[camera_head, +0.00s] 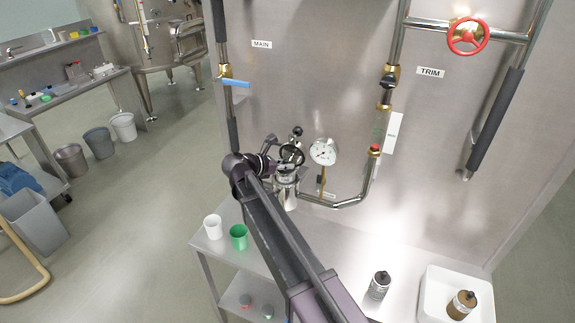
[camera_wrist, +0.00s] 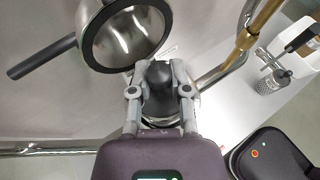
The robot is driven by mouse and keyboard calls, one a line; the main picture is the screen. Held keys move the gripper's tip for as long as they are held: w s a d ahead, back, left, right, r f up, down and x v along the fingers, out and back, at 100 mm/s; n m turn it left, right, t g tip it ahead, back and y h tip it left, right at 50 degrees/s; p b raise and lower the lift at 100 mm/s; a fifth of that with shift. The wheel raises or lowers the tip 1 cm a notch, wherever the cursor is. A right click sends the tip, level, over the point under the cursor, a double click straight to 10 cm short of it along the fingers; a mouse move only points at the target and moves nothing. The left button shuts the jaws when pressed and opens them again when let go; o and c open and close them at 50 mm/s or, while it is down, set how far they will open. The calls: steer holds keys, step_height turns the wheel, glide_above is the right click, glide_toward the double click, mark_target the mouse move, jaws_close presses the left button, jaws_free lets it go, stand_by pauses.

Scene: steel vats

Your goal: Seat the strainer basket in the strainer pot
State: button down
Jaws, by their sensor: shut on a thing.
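The strainer pot (camera_head: 288,182) is on the steel pipe run at the wall in the head view. Its round lid with a black ring (camera_head: 291,155) stands open above it. In the wrist view the lid's black ring and shiny inside (camera_wrist: 125,38) fill the upper left. My gripper (camera_head: 280,168) is at the pot. In the wrist view my gripper (camera_wrist: 160,78) is shut on a dark grip, apparently the handle of the strainer basket (camera_wrist: 158,92). A steel rim shows around it below. The basket's body and how deep it sits are hidden.
A mesh basket with a black handle (camera_head: 379,287) stands on the bench. A brown one (camera_head: 461,305) is in the white tray (camera_head: 430,304). A white cup (camera_head: 213,227) and green cup (camera_head: 239,237) stand left. A gauge (camera_head: 323,151) and pipes are close right of the pot.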

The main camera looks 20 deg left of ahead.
steer(key=c, duration=0.6)
jaws_free()
steer(key=shift+r, duration=0.1)
steer(key=shift+r+p, duration=0.65)
steer(key=shift+p, duration=0.2)
steer(key=p+v, duration=0.4)
steer(key=v, duration=0.7)
steer(key=shift+s+a, duration=0.25)
steer(key=shift+s, duration=0.15)
